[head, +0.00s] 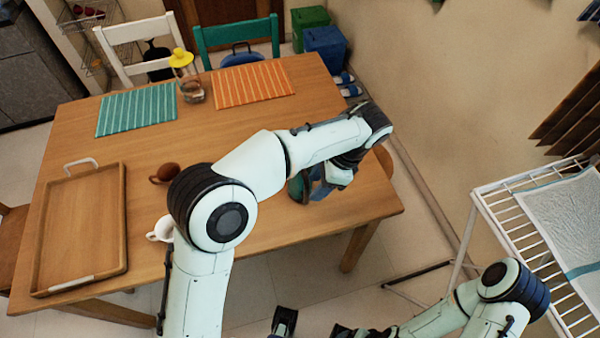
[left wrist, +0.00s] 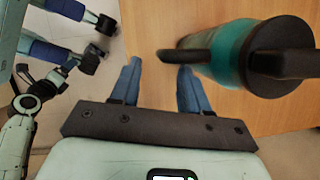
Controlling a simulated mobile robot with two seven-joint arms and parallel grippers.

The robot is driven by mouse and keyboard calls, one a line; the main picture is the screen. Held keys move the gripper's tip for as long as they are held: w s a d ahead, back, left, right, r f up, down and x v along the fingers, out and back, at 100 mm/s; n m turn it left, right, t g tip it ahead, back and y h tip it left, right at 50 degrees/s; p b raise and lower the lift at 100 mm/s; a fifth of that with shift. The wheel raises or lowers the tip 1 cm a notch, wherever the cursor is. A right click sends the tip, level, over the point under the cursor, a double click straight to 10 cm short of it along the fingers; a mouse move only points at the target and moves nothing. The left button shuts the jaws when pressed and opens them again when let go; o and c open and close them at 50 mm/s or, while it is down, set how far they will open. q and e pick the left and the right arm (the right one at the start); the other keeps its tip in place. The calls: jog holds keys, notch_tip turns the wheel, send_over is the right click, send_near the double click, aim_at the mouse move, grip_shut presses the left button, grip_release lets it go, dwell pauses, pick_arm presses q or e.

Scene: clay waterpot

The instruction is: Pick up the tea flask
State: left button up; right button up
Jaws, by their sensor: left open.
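The tea flask (head: 297,187) is teal with a dark lid and stands near the table's right front edge, partly hidden by my left arm in the head view. In the left wrist view the flask (left wrist: 232,45) is at upper right, its dark handle pointing left. My left gripper (head: 322,180) is beside it. In the left wrist view its two blue fingers (left wrist: 157,78) are apart, with the handle end just beyond the gap between the tips. Nothing is held. My right gripper (head: 314,328) is low at the bottom edge, fingers apart and empty, clear of the table.
The wooden table (head: 330,215) holds a wooden tray (head: 85,225), a white cup (head: 160,230), a brown cup (head: 163,173), a glass jar with a yellow top (head: 192,92), a teal mat (head: 137,110) and an orange mat (head: 254,85). A white rack (head: 515,215) stands right.

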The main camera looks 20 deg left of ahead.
pick_arm(q)
jog(key=b+x, duration=0.1)
jog(key=x, duration=0.4)
jog(key=shift+w, duration=0.1)
grip_shut()
jog(key=shift+r, duration=0.1)
jog(key=shift+r, duration=0.1)
notch_tip(320, 180, up, 20)
jog(key=p, duration=0.5)
